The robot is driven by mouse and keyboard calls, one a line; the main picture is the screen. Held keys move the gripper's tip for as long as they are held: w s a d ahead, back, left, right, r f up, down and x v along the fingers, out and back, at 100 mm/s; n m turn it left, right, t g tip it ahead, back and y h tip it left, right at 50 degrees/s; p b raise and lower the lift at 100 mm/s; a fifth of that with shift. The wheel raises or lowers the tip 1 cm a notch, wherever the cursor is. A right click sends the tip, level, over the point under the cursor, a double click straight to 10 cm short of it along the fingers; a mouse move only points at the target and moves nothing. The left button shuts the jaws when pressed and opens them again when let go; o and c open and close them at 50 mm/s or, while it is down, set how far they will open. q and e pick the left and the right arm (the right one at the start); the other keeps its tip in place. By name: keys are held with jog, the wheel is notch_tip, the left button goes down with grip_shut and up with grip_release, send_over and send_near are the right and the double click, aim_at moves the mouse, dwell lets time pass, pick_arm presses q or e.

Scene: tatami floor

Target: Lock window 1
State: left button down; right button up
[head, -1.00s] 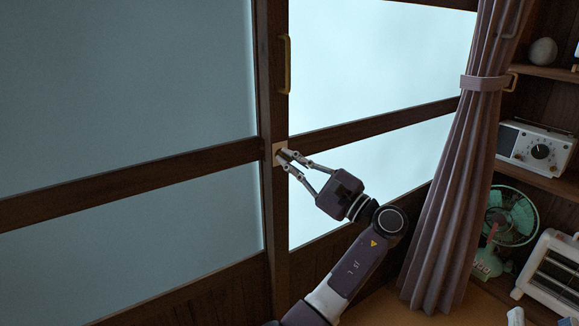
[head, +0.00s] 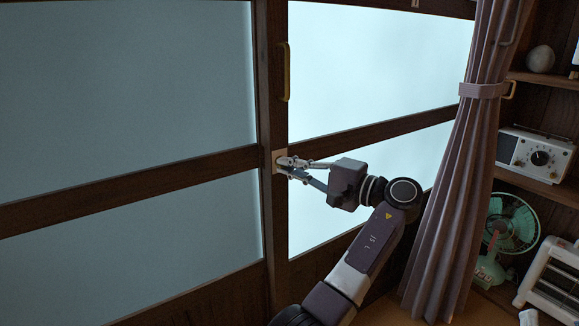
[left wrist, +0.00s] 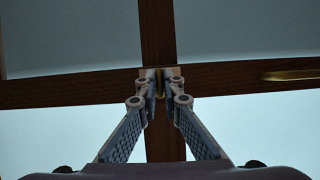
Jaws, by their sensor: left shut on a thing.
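The window has frosted panes (head: 125,80) in dark wooden frames, which meet at a vertical stile (head: 273,225). A small pale lock plate (head: 277,155) sits on that stile at the height of the crossbar. My left gripper (head: 284,163) reaches it from the right, with its fingertips at the plate. In the left wrist view my left gripper (left wrist: 160,86) is shut on a small brass-coloured lock piece (left wrist: 159,82) where the bars cross. The fingers hide most of the lock, so I cannot tell its position. My right gripper is not in view.
A brass pull handle (head: 286,72) is on the stile above the lock. A tied purple curtain (head: 458,180) hangs right of my arm. Shelves hold a white radio (head: 535,153), a green fan (head: 511,225) and a white heater (head: 553,275).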

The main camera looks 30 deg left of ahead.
pick_arm(q)
jog(key=shift+f, duration=0.1)
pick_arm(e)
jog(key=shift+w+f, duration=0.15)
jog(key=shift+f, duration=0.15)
pick_arm(q)
jog(key=c, duration=2.1)
grip_release()
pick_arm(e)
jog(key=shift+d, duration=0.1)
pick_arm(q)
jog(key=shift+d, duration=0.1)
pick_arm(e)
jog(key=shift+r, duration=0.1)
pick_arm(q)
jog(key=d, duration=1.2)
jog(key=shift+a, duration=0.1)
